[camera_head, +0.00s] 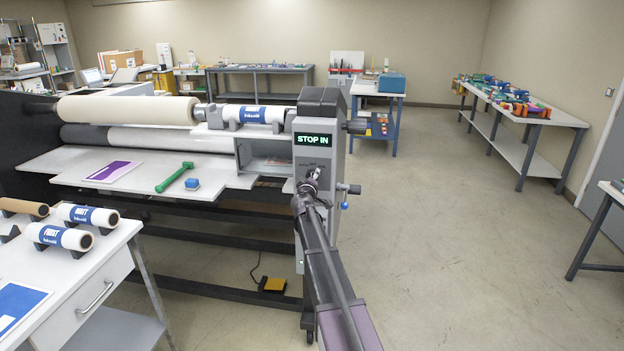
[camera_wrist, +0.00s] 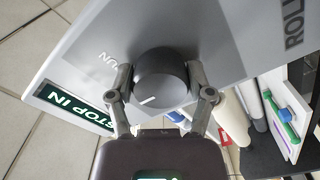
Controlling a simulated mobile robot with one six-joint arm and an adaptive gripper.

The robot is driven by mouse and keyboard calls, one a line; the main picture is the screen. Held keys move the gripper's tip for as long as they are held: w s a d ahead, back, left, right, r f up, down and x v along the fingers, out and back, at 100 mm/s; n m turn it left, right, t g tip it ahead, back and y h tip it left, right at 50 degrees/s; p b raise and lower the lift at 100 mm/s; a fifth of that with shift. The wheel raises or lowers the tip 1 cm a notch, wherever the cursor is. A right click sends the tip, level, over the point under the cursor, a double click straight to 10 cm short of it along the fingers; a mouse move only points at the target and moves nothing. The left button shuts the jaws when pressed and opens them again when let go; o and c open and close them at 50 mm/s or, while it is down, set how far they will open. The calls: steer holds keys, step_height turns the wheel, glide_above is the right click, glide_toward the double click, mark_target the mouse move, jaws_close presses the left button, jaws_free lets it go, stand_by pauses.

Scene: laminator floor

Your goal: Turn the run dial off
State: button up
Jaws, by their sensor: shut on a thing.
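The run dial (camera_wrist: 160,80) is a dark round knob with a white pointer line, on the grey control panel beside the word RUN. My gripper (camera_wrist: 162,88) has a finger on each side of the dial and is shut on it. A green-lit display (camera_wrist: 75,107) on the panel reads STOP IN. In the head view, my gripper (camera_head: 311,179) is at the front of the grey control column (camera_head: 318,130), below the STOP IN display (camera_head: 313,140). The dial itself is mostly hidden there by my gripper.
The laminator's white table (camera_head: 140,170) carries a green-handled tool (camera_head: 174,178), a blue block (camera_head: 192,184) and a purple sheet (camera_head: 113,171). A blue-knobbed lever (camera_head: 345,192) projects right of the column. A yellow foot pedal (camera_head: 272,285) lies on the floor.

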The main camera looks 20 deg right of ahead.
steer(key=shift+w, duration=0.1)
stand_by(0.3)
steer(key=o, duration=1.1)
steer(key=shift+d, duration=0.1)
steer(key=shift+s, duration=0.2)
steer(key=v, duration=1.1)
steer(key=shift+s+a, duration=0.2)
steer(key=shift+a, duration=0.15)
steer(key=shift+s, duration=0.1)
